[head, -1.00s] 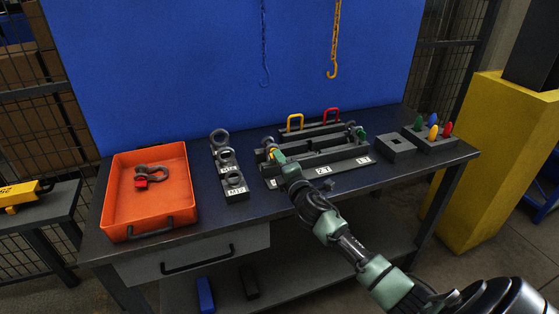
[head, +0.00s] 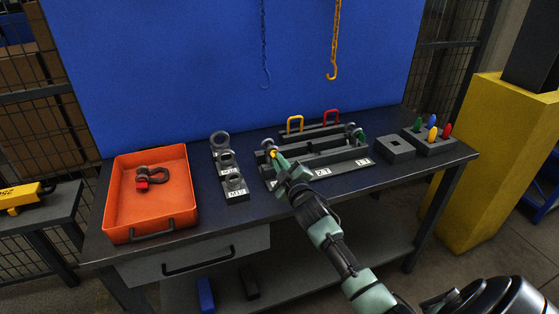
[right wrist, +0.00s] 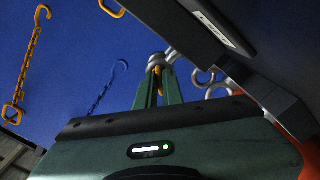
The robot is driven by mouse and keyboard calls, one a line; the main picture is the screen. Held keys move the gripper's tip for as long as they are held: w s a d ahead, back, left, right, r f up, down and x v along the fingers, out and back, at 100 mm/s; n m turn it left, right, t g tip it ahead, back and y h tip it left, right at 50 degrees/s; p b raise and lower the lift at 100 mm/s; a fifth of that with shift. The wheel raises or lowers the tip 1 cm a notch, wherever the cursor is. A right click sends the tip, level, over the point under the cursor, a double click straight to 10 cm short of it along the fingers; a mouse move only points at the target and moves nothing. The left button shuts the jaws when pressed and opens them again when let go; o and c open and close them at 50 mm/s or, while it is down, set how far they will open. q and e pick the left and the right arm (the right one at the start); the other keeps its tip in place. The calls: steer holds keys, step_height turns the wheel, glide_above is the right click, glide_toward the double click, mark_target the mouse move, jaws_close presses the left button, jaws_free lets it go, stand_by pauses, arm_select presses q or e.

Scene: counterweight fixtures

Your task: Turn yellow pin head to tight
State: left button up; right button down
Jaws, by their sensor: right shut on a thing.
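The yellow pin head (head: 272,154) is at the left end of the grey fixture (head: 330,158), by a grey shackle (head: 267,144). My right gripper (head: 275,157) reaches it from the front right. In the right wrist view, its two green fingers (right wrist: 158,88) are shut on the yellow pin head (right wrist: 158,71), just below the shackle's grey metal (right wrist: 160,58). The fingers hide part of the pin head, so how tightly it is seated cannot be seen. My left gripper is not in view.
An orange tray (head: 119,205) with a red-pinned shackle (head: 151,176) stands at left. Labelled blocks with rings (head: 235,187) stand beside the fixture. A square-holed block (head: 397,147) and a coloured-peg block (head: 437,146) are at right. Yellow (head: 335,40) and blue chain hooks (head: 265,70) hang behind.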

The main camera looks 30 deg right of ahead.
steer(key=m+p, duration=0.1)
steer(key=m, duration=0.3)
steer(key=shift+m, duration=0.3)
steer(key=m, duration=0.2)
steer(key=m+p, duration=0.1)
steer(key=m, duration=0.1)
steer(key=shift+a+f+m+p, duration=0.15)
steer(key=shift+m+p, duration=0.15)
steer(key=shift+m, duration=0.1)
steer(key=c, duration=1.5)
jaws_free()
steer(key=shift+c, duration=0.2)
steer(key=v, duration=0.7)
steer(key=shift+s+b, duration=0.35)
